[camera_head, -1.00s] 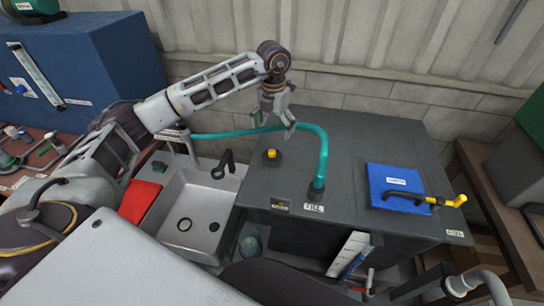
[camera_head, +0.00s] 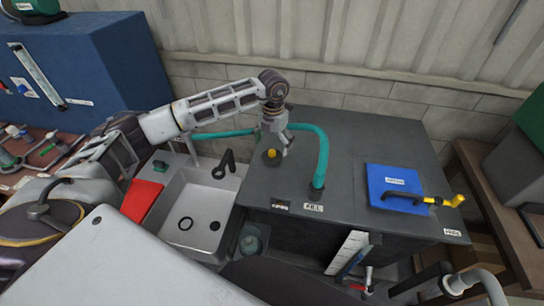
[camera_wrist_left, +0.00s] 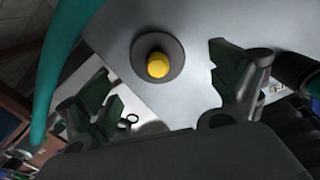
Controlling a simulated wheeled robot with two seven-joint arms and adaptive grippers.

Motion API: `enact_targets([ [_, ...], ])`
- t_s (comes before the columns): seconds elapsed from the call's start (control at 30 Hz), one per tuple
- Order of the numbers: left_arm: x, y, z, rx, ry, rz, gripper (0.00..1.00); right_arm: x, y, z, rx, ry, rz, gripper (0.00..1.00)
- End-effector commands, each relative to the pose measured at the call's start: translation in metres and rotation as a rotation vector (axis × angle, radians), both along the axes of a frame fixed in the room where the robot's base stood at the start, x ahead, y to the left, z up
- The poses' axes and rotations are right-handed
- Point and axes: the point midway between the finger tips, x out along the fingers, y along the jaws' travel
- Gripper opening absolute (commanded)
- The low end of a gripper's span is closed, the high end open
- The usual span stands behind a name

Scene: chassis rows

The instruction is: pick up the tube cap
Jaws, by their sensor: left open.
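The tube cap, a yellow knob on a round dark base, is partly seen in the head view (camera_head: 271,153), on the grey counter top. In the left wrist view the yellow cap (camera_wrist_left: 157,65) shows whole, between the fingers and beyond their tips. My left gripper (camera_head: 279,150) is open and empty just above and beside the cap; its fingers (camera_wrist_left: 165,90) stand wide apart in the wrist view. I cannot tell whether a finger touches the dark base. My right gripper does not show clearly.
A teal hose (camera_head: 323,155) arches over the counter close to my left gripper. A blue lid (camera_head: 398,181) with a black handle and yellow pipe lies to the right.

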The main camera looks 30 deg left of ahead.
Motion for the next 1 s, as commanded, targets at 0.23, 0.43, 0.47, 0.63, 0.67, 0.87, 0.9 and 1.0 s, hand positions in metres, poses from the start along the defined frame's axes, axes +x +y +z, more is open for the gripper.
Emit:
enact_targets([
  [0.23, 0.000, 0.001, -0.011, -0.001, 0.003, 0.000, 0.93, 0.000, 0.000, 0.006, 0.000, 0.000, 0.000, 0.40],
  [0.43, 0.001, 0.004, -0.030, 0.000, 0.003, 0.001, 0.93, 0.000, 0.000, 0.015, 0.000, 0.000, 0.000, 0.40],
  [0.47, 0.001, 0.003, -0.034, -0.001, 0.002, 0.001, 0.93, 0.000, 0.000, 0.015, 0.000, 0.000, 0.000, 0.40],
  [0.63, 0.001, 0.004, -0.049, 0.000, 0.001, 0.000, 0.93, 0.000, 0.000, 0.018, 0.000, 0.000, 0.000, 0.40],
  [0.67, 0.001, 0.004, -0.050, 0.000, 0.001, 0.000, 0.93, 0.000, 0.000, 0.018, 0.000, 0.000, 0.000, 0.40],
  [0.87, 0.001, 0.004, -0.052, 0.000, 0.000, 0.000, 0.93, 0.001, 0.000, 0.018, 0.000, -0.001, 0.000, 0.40],
  [0.9, 0.001, 0.004, -0.052, 0.000, 0.000, 0.000, 0.93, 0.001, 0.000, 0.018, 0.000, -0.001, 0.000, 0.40],
  [1.0, 0.001, 0.004, -0.052, 0.000, 0.000, 0.000, 0.93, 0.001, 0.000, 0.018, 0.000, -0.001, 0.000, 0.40],
])
